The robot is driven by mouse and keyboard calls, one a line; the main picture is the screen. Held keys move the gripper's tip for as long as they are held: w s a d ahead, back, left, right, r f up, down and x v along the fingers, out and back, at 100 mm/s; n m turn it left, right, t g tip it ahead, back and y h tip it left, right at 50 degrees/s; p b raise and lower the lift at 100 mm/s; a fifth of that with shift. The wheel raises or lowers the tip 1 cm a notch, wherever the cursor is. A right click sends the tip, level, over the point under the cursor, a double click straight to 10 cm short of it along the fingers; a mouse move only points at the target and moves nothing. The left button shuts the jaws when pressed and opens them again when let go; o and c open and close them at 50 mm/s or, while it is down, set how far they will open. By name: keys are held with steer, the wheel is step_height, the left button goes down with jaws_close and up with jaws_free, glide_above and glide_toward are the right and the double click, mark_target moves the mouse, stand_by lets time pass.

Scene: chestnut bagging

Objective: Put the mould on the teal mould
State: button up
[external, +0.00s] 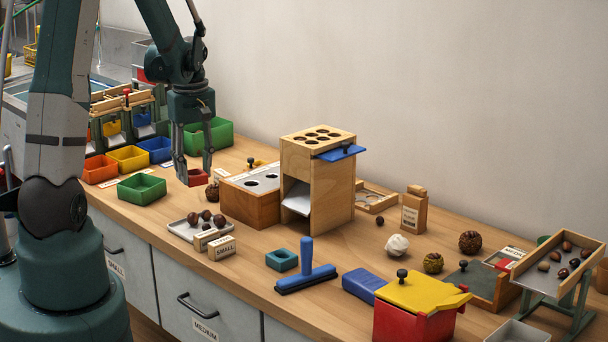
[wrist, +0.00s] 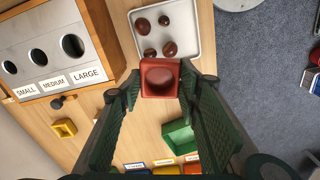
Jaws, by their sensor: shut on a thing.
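The red mould (external: 197,178) is a small square block with a hollow top. My gripper (external: 192,174) is shut on it, one finger on each side. In the wrist view the red mould (wrist: 160,77) sits level between the fingertips (wrist: 160,82) and overlaps the near edge of the white tray. Its height above the counter is hard to tell. The teal mould (external: 282,260) lies on the counter near the front edge, right of the gripper and apart from it, with its hollow top clear. The teal mould is not in the wrist view.
A white tray (external: 188,238) with chestnuts and two label blocks (external: 221,248) stand between gripper and teal mould. The wooden sizing box (external: 243,208) and tower (external: 337,193) stand behind. A green bin (external: 141,189) is at left.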

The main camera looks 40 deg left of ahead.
steer(key=w+d+r+m, duration=0.1)
steer(key=w+d+m, duration=0.15)
steer(key=d, duration=1.45)
steer(key=r+m+p, duration=0.1)
steer(key=m, duration=0.3)
glide_above(282, 254)
steer(key=shift+s+d+r+n, duration=0.1)
steer(key=shift+r+n, duration=0.05)
steer(key=shift+n, duration=0.1)
steer(key=shift+f+b, duration=0.7)
steer(key=shift+f, duration=2.25)
steer(key=shift+f+b, duration=0.55)
steer(key=shift+f, duration=1.5)
steer(key=shift+f, duration=0.25)
steer(key=o, duration=0.9)
steer(key=shift+r, duration=0.1)
